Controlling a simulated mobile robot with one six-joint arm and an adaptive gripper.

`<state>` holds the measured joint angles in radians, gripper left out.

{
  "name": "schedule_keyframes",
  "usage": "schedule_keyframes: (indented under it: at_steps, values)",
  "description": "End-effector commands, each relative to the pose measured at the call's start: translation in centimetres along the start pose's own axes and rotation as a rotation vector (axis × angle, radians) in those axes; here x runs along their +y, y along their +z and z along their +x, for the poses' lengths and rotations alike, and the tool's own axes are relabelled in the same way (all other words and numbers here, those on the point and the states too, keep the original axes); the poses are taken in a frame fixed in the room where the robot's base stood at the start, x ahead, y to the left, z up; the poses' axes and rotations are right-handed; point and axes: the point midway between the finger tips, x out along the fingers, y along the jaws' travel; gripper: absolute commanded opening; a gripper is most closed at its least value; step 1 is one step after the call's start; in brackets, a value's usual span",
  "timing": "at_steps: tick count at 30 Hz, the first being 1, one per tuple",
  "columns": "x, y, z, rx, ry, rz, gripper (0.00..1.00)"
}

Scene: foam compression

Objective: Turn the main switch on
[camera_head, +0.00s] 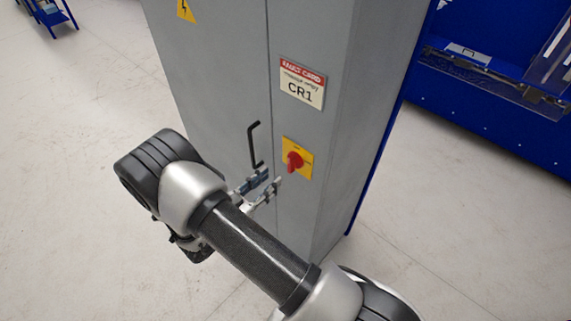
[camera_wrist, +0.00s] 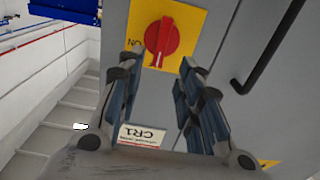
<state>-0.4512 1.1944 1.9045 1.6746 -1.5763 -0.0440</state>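The main switch is a red rotary knob (camera_head: 294,162) on a yellow plate (camera_head: 304,148), mounted on the front of a grey cabinet (camera_head: 222,75). In the wrist view the knob (camera_wrist: 161,38) lies ahead of my fingertips, near the top middle, with "ON" lettering to its left on the yellow plate (camera_wrist: 197,24). My gripper (camera_head: 268,182) is in front of the cabinet, just left of and slightly below the knob in the head view. In the wrist view my gripper (camera_wrist: 161,62) is open, its two fingers apart with nothing between them. The fingertips appear short of the knob.
A black door handle (camera_head: 253,145) is left of the switch, close to my gripper; it also shows in the wrist view (camera_wrist: 268,48). A card reading CR1 (camera_head: 302,83) is above the switch. A blue machine (camera_head: 500,95) stands at the right. Floor around the cabinet is clear.

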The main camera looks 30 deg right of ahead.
Motion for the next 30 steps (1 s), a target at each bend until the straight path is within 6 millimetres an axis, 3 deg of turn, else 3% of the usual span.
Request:
schedule_keyframes:
  at_steps: [6,12,24,30]
  values:
    - [0.1,-0.1,4.7,-0.001,0.004,0.001,0.33]
    - [0.0,0.0,7.3,-0.001,0.002,0.002,0.33]
    - [-0.1,0.0,8.1,-0.001,-0.001,0.001,0.33]
    - [-0.1,0.0,8.1,-0.001,-0.001,0.001,0.21]
